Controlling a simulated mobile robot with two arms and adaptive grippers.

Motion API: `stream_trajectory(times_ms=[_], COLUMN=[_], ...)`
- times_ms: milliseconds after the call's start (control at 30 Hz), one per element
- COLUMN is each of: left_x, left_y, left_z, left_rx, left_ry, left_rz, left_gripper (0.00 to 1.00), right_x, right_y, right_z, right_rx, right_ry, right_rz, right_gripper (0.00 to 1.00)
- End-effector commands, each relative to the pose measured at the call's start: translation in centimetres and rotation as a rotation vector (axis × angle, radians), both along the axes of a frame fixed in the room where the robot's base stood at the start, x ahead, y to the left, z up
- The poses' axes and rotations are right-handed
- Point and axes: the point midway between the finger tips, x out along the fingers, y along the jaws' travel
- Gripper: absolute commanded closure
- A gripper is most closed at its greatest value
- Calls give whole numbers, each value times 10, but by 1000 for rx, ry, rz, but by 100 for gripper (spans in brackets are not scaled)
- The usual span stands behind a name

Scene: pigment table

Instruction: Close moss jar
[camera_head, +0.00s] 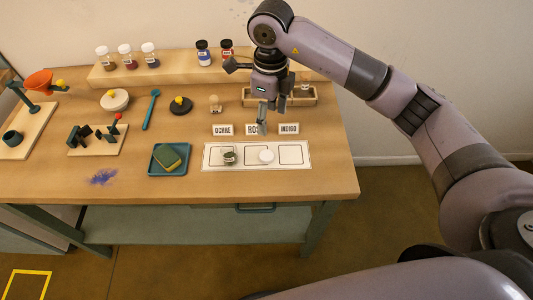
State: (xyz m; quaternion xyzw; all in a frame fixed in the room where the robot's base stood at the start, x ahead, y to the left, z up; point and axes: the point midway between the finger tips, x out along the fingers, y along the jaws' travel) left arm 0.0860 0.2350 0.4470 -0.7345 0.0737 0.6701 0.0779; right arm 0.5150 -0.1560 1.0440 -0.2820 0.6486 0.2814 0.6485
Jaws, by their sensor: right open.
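A small jar with dark greenish contents (229,158), which looks like the moss jar, stands in the left square of the white mat (207,163). Its top appears uncovered. A round white piece (266,155), perhaps its lid, lies in the middle square, just right of the jar. My right gripper (272,117) is open, fingers pointing down, above and behind the mat near the label cards. It appears empty and partly hides the middle card. My left gripper is not in view.
Label cards (222,130) stand behind the mat. A blue tray (152,172) with a sponge (167,157) lies left of it. A wooden tray (308,102) is behind my gripper. Several capped jars stand on the back shelf (178,69). The mat's right square is empty.

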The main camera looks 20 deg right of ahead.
Motion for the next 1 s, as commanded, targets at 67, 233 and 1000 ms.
stream_trajectory(times_ms=[67, 233, 1000], left_x=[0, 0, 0], left_y=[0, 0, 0], left_z=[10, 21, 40], left_rx=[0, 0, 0], left_ry=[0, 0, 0], left_rz=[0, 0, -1], left_gripper=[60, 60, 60], right_x=[-2, -2, 1], right_y=[0, 0, 3], right_z=[-16, -53, -107], right_rx=[0, -1, 1], right_ry=[8, 8, 4], right_rz=[-1, 0, 0], right_gripper=[42, 42, 42])
